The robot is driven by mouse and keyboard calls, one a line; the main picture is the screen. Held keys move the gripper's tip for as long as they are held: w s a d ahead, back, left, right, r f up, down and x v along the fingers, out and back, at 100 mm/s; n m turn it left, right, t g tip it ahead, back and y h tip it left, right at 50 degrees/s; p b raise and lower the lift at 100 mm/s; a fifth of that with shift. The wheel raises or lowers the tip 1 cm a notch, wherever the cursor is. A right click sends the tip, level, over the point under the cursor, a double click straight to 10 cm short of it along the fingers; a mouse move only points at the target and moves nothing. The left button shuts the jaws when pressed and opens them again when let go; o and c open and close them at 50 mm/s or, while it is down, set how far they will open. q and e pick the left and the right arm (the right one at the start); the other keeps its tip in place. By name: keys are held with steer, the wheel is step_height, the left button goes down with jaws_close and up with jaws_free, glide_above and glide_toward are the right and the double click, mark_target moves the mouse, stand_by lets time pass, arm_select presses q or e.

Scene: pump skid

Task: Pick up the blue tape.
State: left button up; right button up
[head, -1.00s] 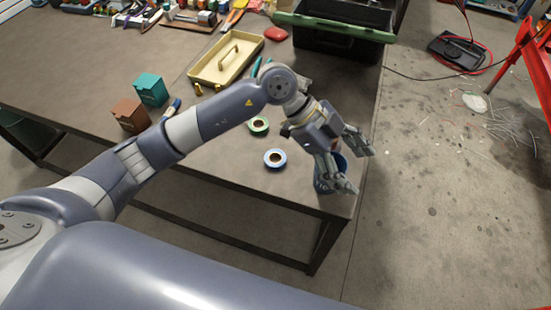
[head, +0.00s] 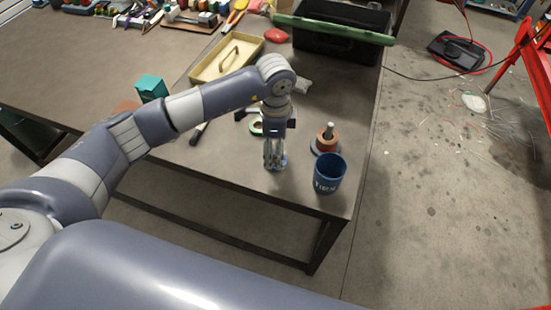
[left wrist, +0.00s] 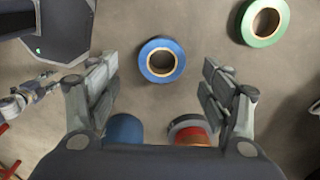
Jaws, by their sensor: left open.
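The blue tape shows in the left wrist view (left wrist: 160,42) as a blue ring with a cardboard core, flat on the table. My left gripper (left wrist: 160,68) is open and empty, its two fingers apart with the tape lying below and between them. In the head view my left gripper (head: 274,163) points straight down and hides most of the blue tape; only a sliver shows beside the fingers. A small grey jointed part (left wrist: 28,100) at the wrist view's left edge looks like my right gripper; its jaws are unclear.
A green tape (head: 255,127) lies just behind. A blue cup (head: 328,176) and a post with stacked rolls (head: 326,140) stand to the right, near the table edge. A yellow tray (head: 228,60) and teal box (head: 150,88) sit farther off.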

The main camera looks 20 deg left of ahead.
arm_select(q)
step_height(320, 180, down, 4)
steer(key=shift+w+f+p, duration=0.15)
steer(key=shift+f+p, duration=0.1)
steer(key=shift+p, duration=0.3)
steer(key=shift+c, duration=0.3)
steer(key=c, duration=1)
